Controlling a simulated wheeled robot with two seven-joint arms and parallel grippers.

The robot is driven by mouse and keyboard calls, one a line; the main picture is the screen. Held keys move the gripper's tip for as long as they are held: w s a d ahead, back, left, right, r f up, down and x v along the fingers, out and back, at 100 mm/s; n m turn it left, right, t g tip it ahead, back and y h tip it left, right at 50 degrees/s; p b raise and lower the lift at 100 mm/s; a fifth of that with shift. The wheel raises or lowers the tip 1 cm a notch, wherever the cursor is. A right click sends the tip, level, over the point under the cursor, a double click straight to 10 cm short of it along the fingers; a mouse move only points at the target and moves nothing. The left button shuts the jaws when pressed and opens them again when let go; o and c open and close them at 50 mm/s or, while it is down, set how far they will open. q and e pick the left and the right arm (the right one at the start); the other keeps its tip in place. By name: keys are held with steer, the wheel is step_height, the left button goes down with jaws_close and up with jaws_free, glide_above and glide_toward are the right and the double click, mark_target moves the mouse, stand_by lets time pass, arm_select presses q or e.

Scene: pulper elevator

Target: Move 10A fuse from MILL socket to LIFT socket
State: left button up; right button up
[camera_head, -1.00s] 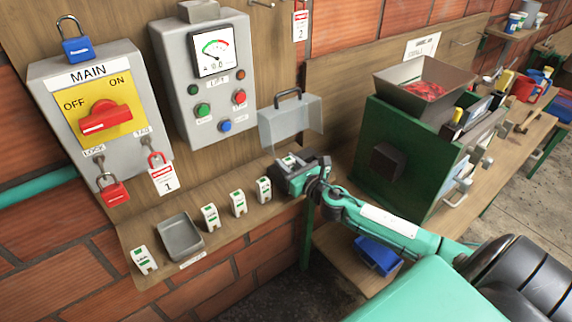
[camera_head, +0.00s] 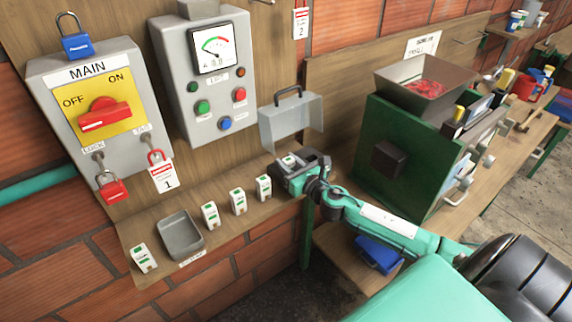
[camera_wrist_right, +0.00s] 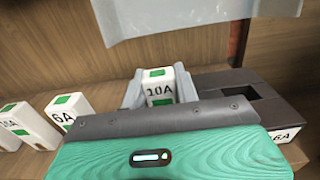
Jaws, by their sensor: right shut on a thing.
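My right gripper (camera_head: 287,164) is shut on a white fuse with green marks, labelled 10A, which shows between the fingers in the right wrist view (camera_wrist_right: 158,86). The fuse top also shows in the head view (camera_head: 289,159). It stands about upright at the dark fuse block (camera_wrist_right: 210,82), at the right end of the shelf. An empty square socket (camera_wrist_right: 240,92) is open in the block to the right of the fuse. The gripper hides the fuse's lower end, so I cannot tell whether it is seated. The MILL and LIFT socket labels are not readable. My left gripper is not in view.
Other fuses stand on the shelf left of the gripper, including a 6A one (camera_wrist_right: 60,112). A grey tray (camera_head: 181,236) lies among them. A raised clear cover (camera_head: 290,122) hangs above the block. A green machine (camera_head: 400,155) stands to the right.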

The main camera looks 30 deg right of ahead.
steer(key=o, duration=1.1)
steer(key=shift+s, duration=0.1)
steer(key=shift+s+f, duration=0.1)
steer(key=shift+s, duration=0.1)
steer(key=shift+s+b, duration=2.1)
steer(key=shift+s, duration=4.7)
